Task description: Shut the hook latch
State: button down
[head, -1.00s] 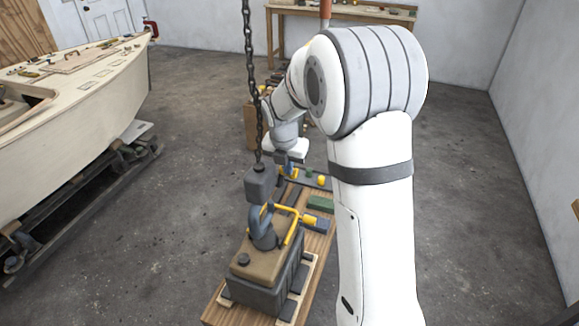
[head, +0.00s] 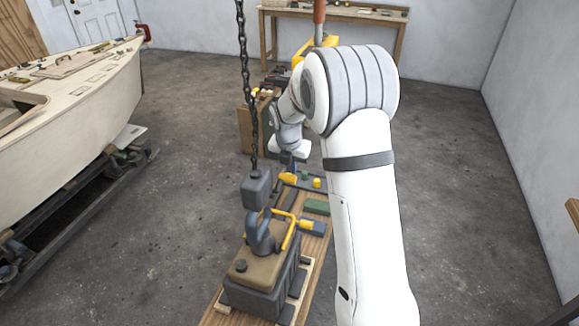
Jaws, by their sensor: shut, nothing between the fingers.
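A grey-blue hook (head: 261,238) hangs below a dark block (head: 256,192) on a chain (head: 245,85), just over a dark box with a brown top (head: 268,268). A bent yellow bar (head: 290,236) is close beside the hook. I cannot tell whether this bar is the latch or whether the latch is open. My gripper (head: 287,160) is shut and empty. It appears small, beyond the hook and block in the picture and apart from them, close above a yellow piece on the bench. Its fingertips are too small to see clearly.
The box stands on a narrow wooden bench (head: 215,312) with a green block (head: 317,206) and other small parts. A plywood boat hull (head: 75,105) is on the left. A workbench (head: 350,14) stands at the back wall. The concrete floor (head: 450,170) at right is clear.

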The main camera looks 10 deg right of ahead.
jog(key=shift+w+d+f, duration=0.25)
jog(key=shift+w+f, duration=0.15)
jog(key=shift+f, duration=0.3)
dwell(1.0)
jog(key=w+d+r, duration=0.1)
jog(key=w+r, duration=0.1)
jog(key=r, duration=0.4)
jog(key=w+d+r, duration=0.1)
jog(key=w+r, duration=0.1)
jog(key=r, duration=0.4)
jog(key=shift+w+d+p, duration=0.2)
jog(key=shift+d+p, duration=0.05)
jog(key=shift+p, duration=0.2)
jog(key=shift+r, duration=0.1)
